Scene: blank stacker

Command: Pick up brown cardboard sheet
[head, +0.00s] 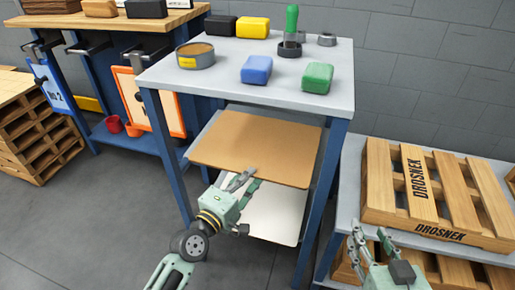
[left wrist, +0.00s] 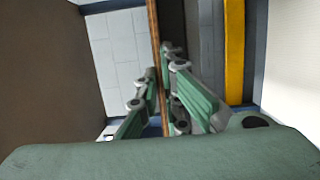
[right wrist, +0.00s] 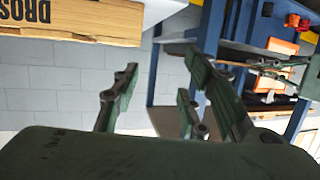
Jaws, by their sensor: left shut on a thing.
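The brown cardboard sheet (head: 257,148) lies flat on the middle level of the blue-framed metal table, its front edge toward me. My left gripper (head: 242,180) is at that front edge. In the left wrist view the sheet (left wrist: 154,40) shows edge-on as a thin brown line between the fingers of my left gripper (left wrist: 165,95), which are shut on it. My right gripper (head: 370,240) is at the lower right, by the pallets, away from the sheet. In the right wrist view its fingers (right wrist: 155,100) are spread apart with nothing between them.
A white sheet (head: 272,212) lies on the level below. The tabletop (head: 225,88) holds a tin (head: 195,56), coloured blocks and a green-handled stamp (head: 291,22). Wooden pallets (head: 430,190) stand on a table at right. A workbench (head: 100,22) stands at left. The floor in front is clear.

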